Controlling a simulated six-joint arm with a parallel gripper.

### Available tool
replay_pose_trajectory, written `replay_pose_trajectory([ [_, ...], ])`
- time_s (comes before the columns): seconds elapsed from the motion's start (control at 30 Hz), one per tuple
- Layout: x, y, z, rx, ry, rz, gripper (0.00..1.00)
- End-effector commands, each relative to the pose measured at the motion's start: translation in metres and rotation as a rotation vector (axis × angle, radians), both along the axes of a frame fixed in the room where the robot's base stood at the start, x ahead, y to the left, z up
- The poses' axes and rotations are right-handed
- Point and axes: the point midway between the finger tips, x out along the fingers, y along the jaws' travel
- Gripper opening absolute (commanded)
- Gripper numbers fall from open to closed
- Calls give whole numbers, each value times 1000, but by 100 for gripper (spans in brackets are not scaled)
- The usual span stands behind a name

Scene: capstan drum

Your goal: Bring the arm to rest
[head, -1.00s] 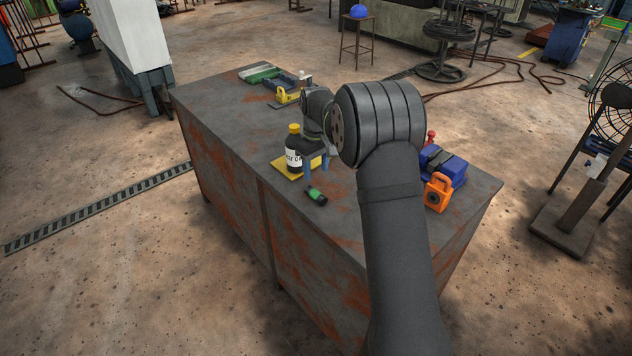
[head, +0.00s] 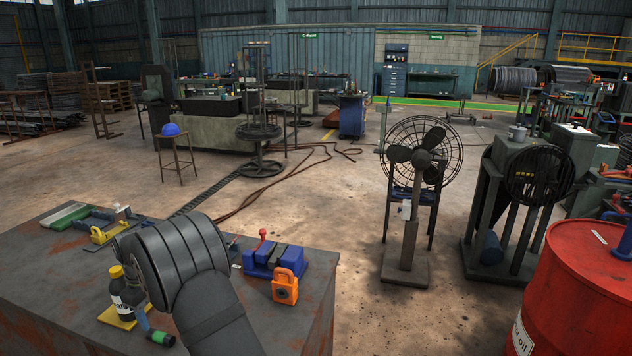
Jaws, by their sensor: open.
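My gripper (head: 143,317) is at the lower left of the head view, low over the workbench (head: 55,290), mostly hidden behind my own arm. A bluish fingertip shows just right of a dark bottle (head: 122,296) with a yellow cap. The bottle stands upright on a yellow plate (head: 112,318). A small black and green cylinder (head: 160,338) lies on the bench close to the fingertip. I see nothing held in the jaws, which are open. Whether the fingertip touches the bottle cannot be told.
A blue vise (head: 272,262) with a red-knobbed part and an orange padlock-shaped block (head: 285,287) stand right of my arm. A yellow block (head: 107,233) and a green block (head: 65,215) lie farther back. A fan (head: 420,160) and red drum (head: 575,295) stand beyond the bench.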

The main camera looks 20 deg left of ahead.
Motion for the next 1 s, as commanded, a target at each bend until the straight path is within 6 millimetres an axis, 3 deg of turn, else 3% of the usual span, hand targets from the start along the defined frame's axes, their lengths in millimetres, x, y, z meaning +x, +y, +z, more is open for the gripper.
replay_pose_trajectory([
  [0.37,0,-1,-77,-3,2,0,50],
  [0.63,0,0,-45,1,-1,0,50],
  [1.0,0,0,-38,0,0,0,50],
])
